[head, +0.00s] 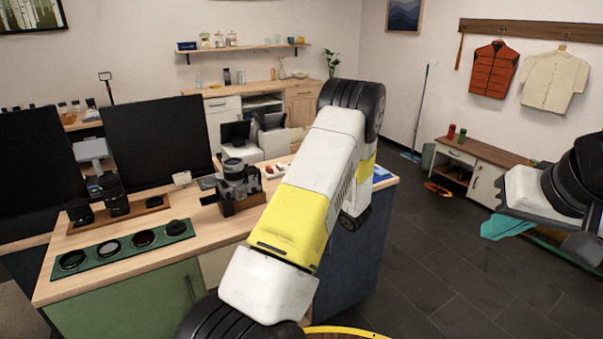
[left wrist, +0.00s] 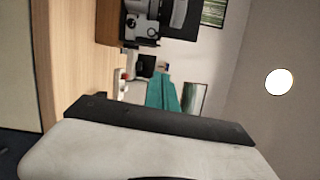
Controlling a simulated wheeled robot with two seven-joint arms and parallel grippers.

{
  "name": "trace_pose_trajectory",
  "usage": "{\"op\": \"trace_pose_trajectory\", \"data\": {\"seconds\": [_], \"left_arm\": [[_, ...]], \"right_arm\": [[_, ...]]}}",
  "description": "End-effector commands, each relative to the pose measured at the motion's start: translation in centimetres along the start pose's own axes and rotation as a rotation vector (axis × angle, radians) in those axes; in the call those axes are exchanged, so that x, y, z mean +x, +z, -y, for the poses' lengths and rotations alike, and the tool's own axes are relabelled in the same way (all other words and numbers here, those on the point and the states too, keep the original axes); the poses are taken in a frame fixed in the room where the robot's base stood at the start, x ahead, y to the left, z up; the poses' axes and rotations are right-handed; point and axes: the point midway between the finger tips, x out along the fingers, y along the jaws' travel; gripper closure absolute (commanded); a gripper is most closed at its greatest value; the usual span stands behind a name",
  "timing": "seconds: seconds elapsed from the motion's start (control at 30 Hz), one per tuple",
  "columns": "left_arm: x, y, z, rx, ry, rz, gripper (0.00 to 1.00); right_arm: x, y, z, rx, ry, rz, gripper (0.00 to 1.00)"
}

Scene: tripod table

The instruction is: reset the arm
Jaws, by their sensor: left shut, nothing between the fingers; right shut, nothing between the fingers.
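My left arm (head: 300,205) is white and yellow and fills the middle of the head view, bent up over the counter's right end. Its gripper does not show in the head view. In the left wrist view a pale link of mine with a black edge fills the bottom, and no fingers show. My right gripper (head: 545,212) is at the right edge of the head view, out over the floor side. It is shut and empty, and partly cut off by the frame.
The wooden counter (head: 215,225) carries a camera (head: 238,180), dark lenses (head: 112,195) and a green mat (head: 90,262) with round filters. Black screens (head: 150,125) stand behind. A bench (head: 480,160) stands along the right wall. Dark floor (head: 420,260) lies open between counter and bench.

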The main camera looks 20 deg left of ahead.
Motion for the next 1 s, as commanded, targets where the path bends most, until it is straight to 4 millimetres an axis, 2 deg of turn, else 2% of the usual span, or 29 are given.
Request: {"op": "trace_pose_trajectory", "data": {"seconds": [0.2, 0.7, 0.77, 0.87, 1.0], "left_arm": [[-1.5, 0.0, 0.0, 0.000, 0.000, 0.000, 1.00], [-1.4, 0.5, 0.4, -0.003, 0.011, 0.016, 1.00], [-1.2, 1.4, 1.1, -0.007, 0.035, 0.047, 1.00], [-0.9, 4.4, 2.9, -0.019, 0.120, 0.138, 1.00], [-1.9, 10.2, 5.3, -0.052, 0.324, 0.286, 1.00]], "right_arm": [[0.0, 0.0, 0.0, 0.000, 0.000, 0.000, 1.00], [0.0, 0.0, 0.0, 0.000, 0.000, 0.000, 1.00], [0.0, 0.0, 0.0, 0.000, 0.000, 0.000, 1.00], [0.0, 0.0, 0.0, 0.000, 0.000, 0.000, 1.00], [0.0, 0.0, 0.0, 0.000, 0.000, 0.000, 1.00]]}}
